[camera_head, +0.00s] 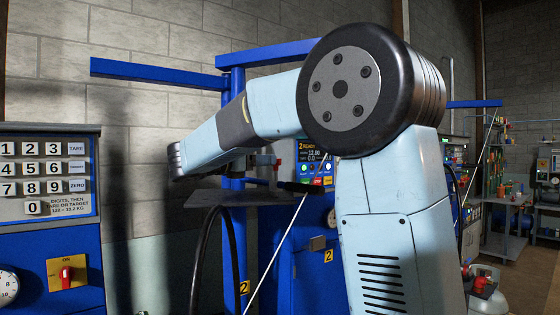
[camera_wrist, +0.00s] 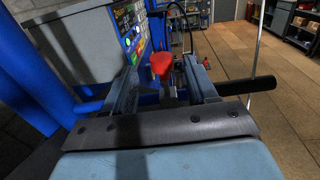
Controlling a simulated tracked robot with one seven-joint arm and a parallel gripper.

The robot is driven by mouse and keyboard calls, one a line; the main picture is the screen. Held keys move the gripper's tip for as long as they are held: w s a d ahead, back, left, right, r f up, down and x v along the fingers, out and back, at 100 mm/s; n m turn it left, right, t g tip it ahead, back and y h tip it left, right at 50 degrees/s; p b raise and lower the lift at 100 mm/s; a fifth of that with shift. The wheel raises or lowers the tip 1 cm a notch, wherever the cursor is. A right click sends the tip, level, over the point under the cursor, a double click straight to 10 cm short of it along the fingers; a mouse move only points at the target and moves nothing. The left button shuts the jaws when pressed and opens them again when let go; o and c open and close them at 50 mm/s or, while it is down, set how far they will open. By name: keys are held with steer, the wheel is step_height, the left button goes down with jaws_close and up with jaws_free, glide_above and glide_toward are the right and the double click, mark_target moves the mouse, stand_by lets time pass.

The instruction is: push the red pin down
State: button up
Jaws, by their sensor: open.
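The red pin (camera_wrist: 162,64) shows in the wrist view as a bright red head, upright, between the tips of my gripper's two fingers (camera_wrist: 162,72). Its lower part is partly hidden, and I cannot tell whether a finger touches it. In the head view my gripper (camera_head: 266,160) reaches right from the bent arm, above the dark platform of blue scale 2. A small red bit (camera_head: 278,163) shows at its tips there, probably the same pin. The fingers stand apart, open, with nothing clamped.
Scale 2's display (camera_head: 316,150) with coloured buttons stands just behind the gripper. A black bar (camera_wrist: 250,86) sticks out to the right beside the fingers. Open floor (camera_wrist: 275,115) lies to the right.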

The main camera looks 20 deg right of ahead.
steer(key=x, duration=0.7)
steer(key=shift+d, duration=0.3)
steer(key=shift+w, duration=0.15)
jaws_close()
